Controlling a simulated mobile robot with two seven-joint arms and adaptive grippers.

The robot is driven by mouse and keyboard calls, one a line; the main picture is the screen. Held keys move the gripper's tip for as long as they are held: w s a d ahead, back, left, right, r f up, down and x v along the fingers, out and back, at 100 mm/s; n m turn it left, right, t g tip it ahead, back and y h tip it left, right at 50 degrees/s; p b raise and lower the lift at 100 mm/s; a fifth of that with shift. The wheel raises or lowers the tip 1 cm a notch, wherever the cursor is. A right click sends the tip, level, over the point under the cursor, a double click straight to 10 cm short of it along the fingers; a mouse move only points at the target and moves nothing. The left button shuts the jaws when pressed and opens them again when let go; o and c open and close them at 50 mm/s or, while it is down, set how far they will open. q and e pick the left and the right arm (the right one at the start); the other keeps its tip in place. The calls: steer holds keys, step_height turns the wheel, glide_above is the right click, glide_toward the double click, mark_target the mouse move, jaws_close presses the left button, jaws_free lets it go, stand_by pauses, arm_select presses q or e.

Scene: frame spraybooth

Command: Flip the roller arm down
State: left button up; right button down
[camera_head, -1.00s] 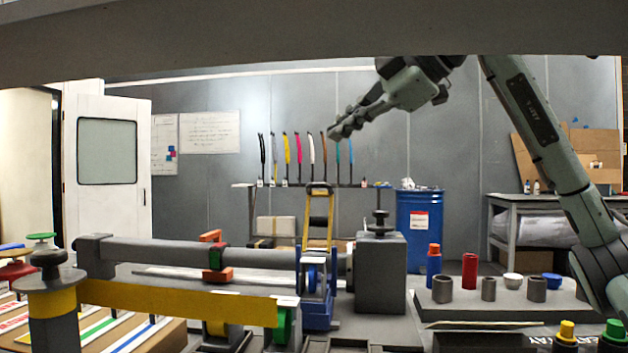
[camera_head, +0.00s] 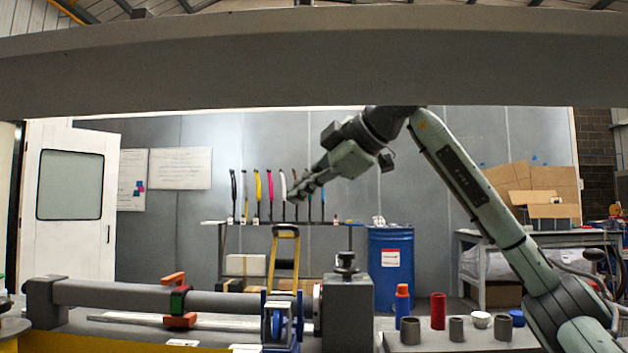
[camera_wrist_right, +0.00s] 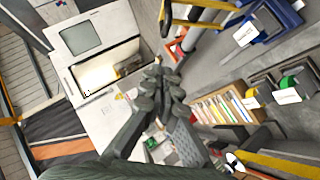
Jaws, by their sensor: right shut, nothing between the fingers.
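The roller arm (camera_head: 286,240) is a yellow frame standing upright, with a dark roller across it. Its lower end is at the blue bracket (camera_head: 281,322) on the bench fixture. In the right wrist view, a yellow bar of it (camera_wrist_right: 200,25) shows at the top, near the blue bracket (camera_wrist_right: 272,14). My right gripper (camera_head: 295,194) is shut and empty. In the head view it appears just above the top of the roller arm, with a gap between them. In the wrist view its closed fingers (camera_wrist_right: 160,82) touch nothing. My left gripper is not in view.
A long grey tube (camera_head: 140,296) with an orange and green clamp lies left of the bracket. A grey block (camera_head: 346,305) stands right of it. Cups and a red cylinder (camera_head: 438,311) stand farther right. A blue barrel (camera_head: 390,262) and a hanging rack are behind.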

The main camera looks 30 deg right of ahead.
mark_target(278, 226)
steer(key=w+f, duration=0.2)
steer(key=w+d+f, duration=0.1)
steer(key=w+f, duration=0.1)
steer(key=w, duration=0.1)
steer(key=shift+w+f, duration=0.15)
steer(key=shift+w, duration=0.05)
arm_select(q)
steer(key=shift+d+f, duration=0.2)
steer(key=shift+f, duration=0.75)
arm_select(e)
steer(key=shift+w+d+f, duration=0.1)
arm_select(q)
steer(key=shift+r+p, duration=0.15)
steer(key=shift+p, duration=0.2)
arm_select(e)
steer(key=shift+w+d, duration=0.1)
